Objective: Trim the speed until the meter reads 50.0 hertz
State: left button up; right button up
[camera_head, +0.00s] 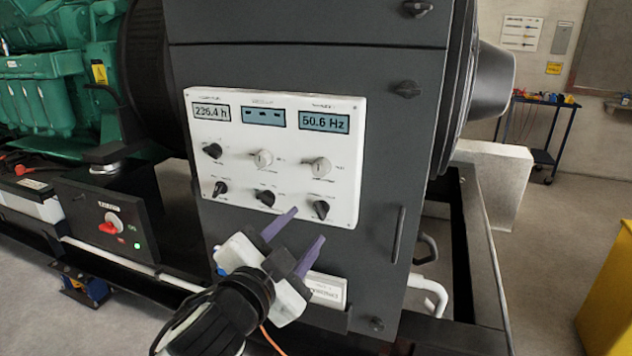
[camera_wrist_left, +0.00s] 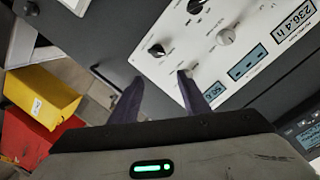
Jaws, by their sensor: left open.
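The white control panel (camera_head: 290,198) is on the front of a dark cabinet. Its right display (camera_head: 324,122) appears to read 50.6 Hz; it is partly covered in the left wrist view (camera_wrist_left: 208,104). Below it sits a pale knob (camera_head: 320,167), also in the left wrist view (camera_wrist_left: 187,73), with a black knob (camera_head: 321,210) underneath. Their small labels are unreadable. My left gripper (camera_head: 308,226) is open and empty, its purple fingers pointing up at the panel's lower right. In the left wrist view one fingertip overlaps the pale knob; contact cannot be told. My right gripper is out of view.
Other panel knobs include a pale one (camera_head: 263,158) and a black one (camera_head: 265,197). A vertical cabinet handle (camera_head: 398,234) is at right. A box with a red switch (camera_head: 110,226) stands left. A yellow bin (camera_wrist_left: 42,91) is in the left wrist view.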

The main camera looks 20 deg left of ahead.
pick_arm(q)
jog(key=t, duration=0.1)
send_near(318, 171)
jog(key=w, duration=0.5)
jog(key=w+p, duration=0.1)
jog(key=w, duration=0.2)
jog(key=shift+d+f, duration=0.1)
jog(key=shift+d, duration=0.25)
jog(key=c, duration=1.1)
jog(key=shift+o, duration=0.2)
jog(key=shift+n, duration=1.2)
jog(key=shift+n+p, duration=0.75)
jog(key=shift+n, duration=1.25)
